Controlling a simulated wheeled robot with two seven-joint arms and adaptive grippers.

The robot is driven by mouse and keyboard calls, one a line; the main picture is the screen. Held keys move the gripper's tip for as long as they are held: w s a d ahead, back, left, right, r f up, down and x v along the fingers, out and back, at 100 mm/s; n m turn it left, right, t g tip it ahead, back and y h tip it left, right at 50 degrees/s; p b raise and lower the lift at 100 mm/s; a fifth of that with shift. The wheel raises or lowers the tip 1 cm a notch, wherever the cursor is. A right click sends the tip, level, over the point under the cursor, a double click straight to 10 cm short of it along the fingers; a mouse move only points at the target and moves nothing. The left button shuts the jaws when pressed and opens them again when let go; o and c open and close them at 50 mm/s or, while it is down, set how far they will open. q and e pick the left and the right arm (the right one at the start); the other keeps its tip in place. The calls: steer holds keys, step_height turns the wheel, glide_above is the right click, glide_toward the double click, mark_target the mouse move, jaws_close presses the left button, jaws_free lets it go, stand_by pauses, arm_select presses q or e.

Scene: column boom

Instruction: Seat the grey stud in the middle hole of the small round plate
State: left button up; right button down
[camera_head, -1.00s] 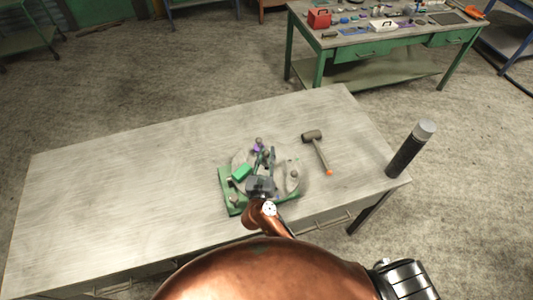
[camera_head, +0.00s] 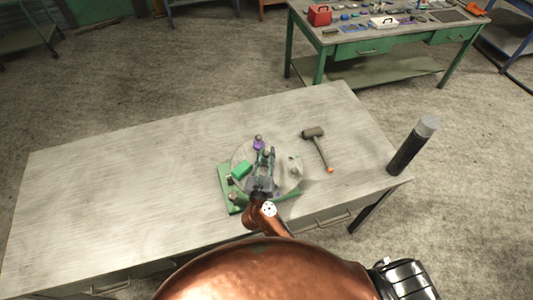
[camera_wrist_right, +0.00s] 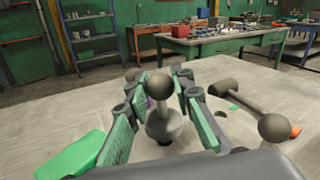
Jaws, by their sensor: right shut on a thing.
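The small round plate (camera_head: 284,178) is a grey disc on a green base (camera_head: 228,190) near the table's front edge. My right gripper (camera_head: 267,157) is over the plate. In the right wrist view its green-padded fingers (camera_wrist_right: 160,112) are shut on the grey stud (camera_wrist_right: 162,124), which has a ball top and a wider rounded body. My left gripper is not in view.
A purple piece (camera_head: 258,145) and a green block (camera_head: 242,169) are close to the gripper. A mallet (camera_head: 314,135) lies right of the plate, and a black cylinder (camera_head: 408,148) stands at the table's right edge. The table's left is clear.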

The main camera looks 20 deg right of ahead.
steer(key=shift+f+b, duration=0.9)
steer(key=shift+f, duration=0.3)
steer(key=c, duration=2)
jaws_free()
steer(key=shift+o, duration=0.2)
steer(key=shift+r, duration=0.1)
steer(key=shift+r+p, duration=3.7)
steer(key=shift+o, duration=0.4)
steer(key=o, duration=0.5)
